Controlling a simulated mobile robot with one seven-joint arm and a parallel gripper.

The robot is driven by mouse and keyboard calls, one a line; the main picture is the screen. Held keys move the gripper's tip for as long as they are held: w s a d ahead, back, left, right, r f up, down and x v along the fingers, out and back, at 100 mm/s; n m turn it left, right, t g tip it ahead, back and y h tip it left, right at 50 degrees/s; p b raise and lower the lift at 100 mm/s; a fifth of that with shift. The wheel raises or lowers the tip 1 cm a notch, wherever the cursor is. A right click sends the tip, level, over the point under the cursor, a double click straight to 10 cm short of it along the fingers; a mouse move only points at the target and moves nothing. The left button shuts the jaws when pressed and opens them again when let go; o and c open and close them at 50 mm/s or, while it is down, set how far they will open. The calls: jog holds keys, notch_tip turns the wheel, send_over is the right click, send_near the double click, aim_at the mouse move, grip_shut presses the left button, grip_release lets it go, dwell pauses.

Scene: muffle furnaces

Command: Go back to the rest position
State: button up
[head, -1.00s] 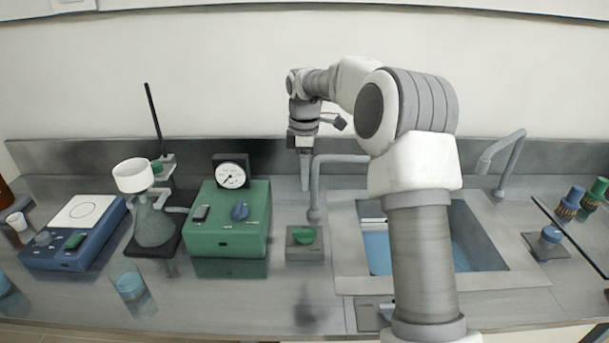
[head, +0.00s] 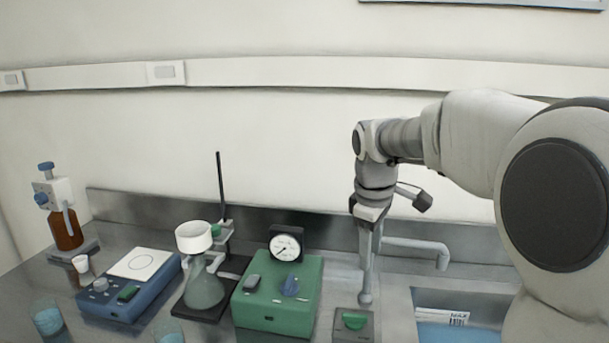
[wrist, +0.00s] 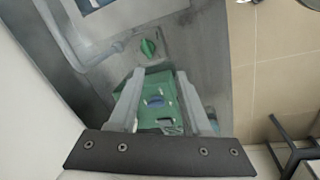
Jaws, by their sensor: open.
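My gripper (head: 366,235) hangs pointing down from my arm in the head view, above the back of the bench near the tap (head: 443,258). In the wrist view its two fingers (wrist: 160,95) stand apart with nothing between them. The green pump box (wrist: 140,92) with its blue knob shows below and beyond the fingers. My arm fills the right of the head view and hides part of the bench and sink.
The green box with dial (head: 280,295), a white-topped flask (head: 204,290), a blue stirrer (head: 125,290) and a brown bottle (head: 65,230) stand to the left. A green-knobbed block (head: 353,323) sits beside the sink (head: 425,298).

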jog(key=s+d+m+t, duration=0.1)
jog(key=s+m+t, duration=0.2)
jog(key=s+m, duration=0.8)
jog(key=s, duration=1.3)
jog(key=shift+s+f+t+y, duration=0.25)
jog(key=shift+f+t+y, duration=0.1)
jog(key=shift+t+y, duration=0.05)
